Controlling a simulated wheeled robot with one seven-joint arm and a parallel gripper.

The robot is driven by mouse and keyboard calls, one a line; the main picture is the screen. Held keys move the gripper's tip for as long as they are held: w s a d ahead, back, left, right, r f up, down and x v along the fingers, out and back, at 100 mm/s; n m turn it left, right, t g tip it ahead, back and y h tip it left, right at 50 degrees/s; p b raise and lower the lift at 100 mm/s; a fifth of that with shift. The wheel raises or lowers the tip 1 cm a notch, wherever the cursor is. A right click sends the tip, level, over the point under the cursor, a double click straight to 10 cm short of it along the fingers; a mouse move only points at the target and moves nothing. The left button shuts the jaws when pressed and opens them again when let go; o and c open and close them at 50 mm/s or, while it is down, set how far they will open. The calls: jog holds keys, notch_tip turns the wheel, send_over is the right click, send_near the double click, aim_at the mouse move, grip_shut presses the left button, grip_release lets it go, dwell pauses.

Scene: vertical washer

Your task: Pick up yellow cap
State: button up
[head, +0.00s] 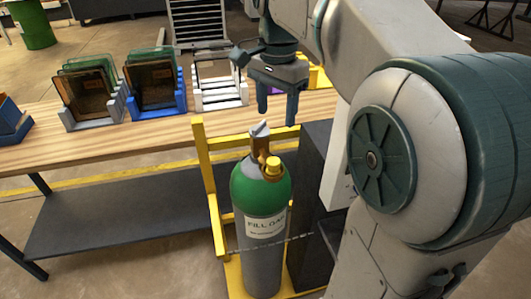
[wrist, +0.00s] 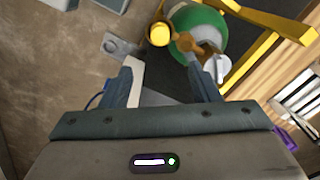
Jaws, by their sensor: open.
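The yellow cap (head: 273,167) sits on the side of the brass valve at the top of a green and grey gas cylinder (head: 262,205). In the wrist view the yellow cap (wrist: 159,34) shows end-on, beyond the gap between the fingers and near its middle. My gripper (head: 278,118) is open and empty, pointing down above the cylinder's valve, apart from it. In the wrist view my gripper's fingers (wrist: 165,85) spread on both sides, with the cap and valve ahead of them.
A yellow cylinder stand (head: 208,175) rises beside and behind the cylinder. A wooden table (head: 110,140) behind carries racks with glass panels (head: 152,85) and a white rack (head: 220,90). A dark cabinet (head: 313,165) stands close to the right of the cylinder.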

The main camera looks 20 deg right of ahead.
send_over(273, 161)
jog(key=f, duration=0.8)
jog(key=shift+w+d, duration=0.2)
jog(key=f, duration=0.5)
jog(key=shift+s+a+f, duration=0.15)
jog(key=shift+a+f, duration=0.05)
jog(key=shift+f, duration=0.05)
jog(key=c, duration=1.1)
